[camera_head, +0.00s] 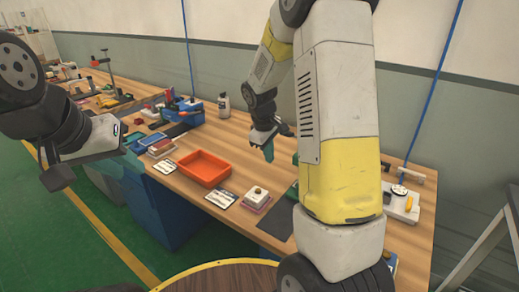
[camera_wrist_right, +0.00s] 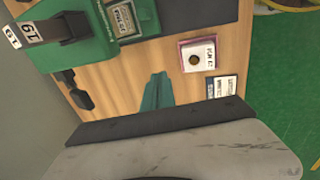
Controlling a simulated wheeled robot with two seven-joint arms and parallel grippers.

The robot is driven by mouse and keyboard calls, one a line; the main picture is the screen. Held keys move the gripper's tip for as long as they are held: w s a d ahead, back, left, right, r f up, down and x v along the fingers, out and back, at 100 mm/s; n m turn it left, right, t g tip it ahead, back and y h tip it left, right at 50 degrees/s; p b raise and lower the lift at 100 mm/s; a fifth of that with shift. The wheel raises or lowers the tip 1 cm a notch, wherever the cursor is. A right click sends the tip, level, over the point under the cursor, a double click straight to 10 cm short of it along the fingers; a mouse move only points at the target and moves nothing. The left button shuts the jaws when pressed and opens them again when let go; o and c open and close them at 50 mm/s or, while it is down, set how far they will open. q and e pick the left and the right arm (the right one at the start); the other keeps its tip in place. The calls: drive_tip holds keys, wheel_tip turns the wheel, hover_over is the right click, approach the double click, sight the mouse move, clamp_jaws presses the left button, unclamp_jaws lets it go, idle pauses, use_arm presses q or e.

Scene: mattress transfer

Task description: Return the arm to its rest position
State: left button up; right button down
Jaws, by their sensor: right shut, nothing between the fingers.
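My right arm reaches over the wooden workbench (camera_head: 228,132) from the right side of the head view. Its gripper (camera_head: 266,146) has teal fingers and is above the bench near the back, empty. In the right wrist view the teal fingers (camera_wrist_right: 157,92) are together, with nothing between them. My left gripper (camera_head: 58,172) is at the left of the head view, off the bench's front edge; its finger opening cannot be made out.
An orange tray (camera_head: 204,168) sits mid-bench. A small stacked pad with a brown round piece (camera_head: 257,194) and a label card (camera_head: 221,199) lie nearby. A green device (camera_wrist_right: 95,40) shows in the right wrist view.

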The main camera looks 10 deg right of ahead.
drive_tip(key=s+a+r+m+t+y, duration=0.2)
drive_tip(key=s+r+m, duration=0.2)
drive_tip(key=s+r, duration=0.75)
drive_tip(key=s+a+r+m+t+y, duration=0.1)
drive_tip(key=s+a+r+m, duration=0.1)
drive_tip(key=s, duration=0.4)
drive_tip(key=s+a+r+m+t+y, duration=0.1)
drive_tip(key=s+a+r, duration=0.1)
drive_tip(key=s+r, duration=0.3)
drive_tip(key=shift+s+r+m, duration=0.15)
drive_tip(key=shift+s+m, duration=0.25)
drive_tip(key=shift+s, duration=0.65)
